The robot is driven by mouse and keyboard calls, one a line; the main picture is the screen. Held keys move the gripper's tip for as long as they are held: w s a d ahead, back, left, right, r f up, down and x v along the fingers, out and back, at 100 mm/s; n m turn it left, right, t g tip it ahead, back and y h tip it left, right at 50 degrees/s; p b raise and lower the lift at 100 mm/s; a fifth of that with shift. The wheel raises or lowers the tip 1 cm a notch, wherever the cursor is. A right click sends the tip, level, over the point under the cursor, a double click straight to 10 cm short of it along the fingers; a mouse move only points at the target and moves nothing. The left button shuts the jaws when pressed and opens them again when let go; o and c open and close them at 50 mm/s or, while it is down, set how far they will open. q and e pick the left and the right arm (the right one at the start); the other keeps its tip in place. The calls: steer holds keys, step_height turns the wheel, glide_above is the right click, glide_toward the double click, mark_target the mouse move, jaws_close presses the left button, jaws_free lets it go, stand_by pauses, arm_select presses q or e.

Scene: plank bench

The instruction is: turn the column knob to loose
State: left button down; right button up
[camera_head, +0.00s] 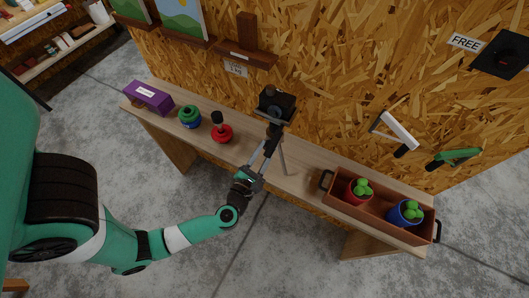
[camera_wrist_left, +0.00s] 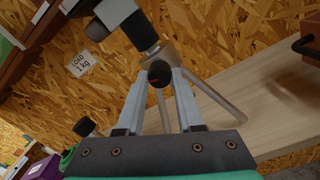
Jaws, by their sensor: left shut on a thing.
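A tripod (camera_head: 283,155) with silver legs and a dark head stands on the bench; it also shows in the left wrist view (camera_wrist_left: 210,92). A black camera-like device (camera_head: 275,105) sits on top. In the head view the fingers and arm hide the knob. My right gripper is out of view.
The plank bench (camera_head: 310,182) holds a purple box (camera_head: 148,97), a green round item (camera_head: 190,116) and a red-based item (camera_head: 221,133) at left. A brown crate (camera_head: 330,192) with two pots stands at right. A chipboard wall is behind, with a small shelf (camera_head: 247,60).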

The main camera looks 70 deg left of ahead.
arm_select(q)
steer(key=shift+n+b, duration=0.5)
steer(key=shift+n, duration=1.2)
steer(key=c, duration=0.5)
jaws_free()
steer(key=shift+c, duration=0.2)
steer(key=v, duration=1.1)
steer(key=shift+s+d, duration=0.2)
steer(key=shift+r, duration=0.1)
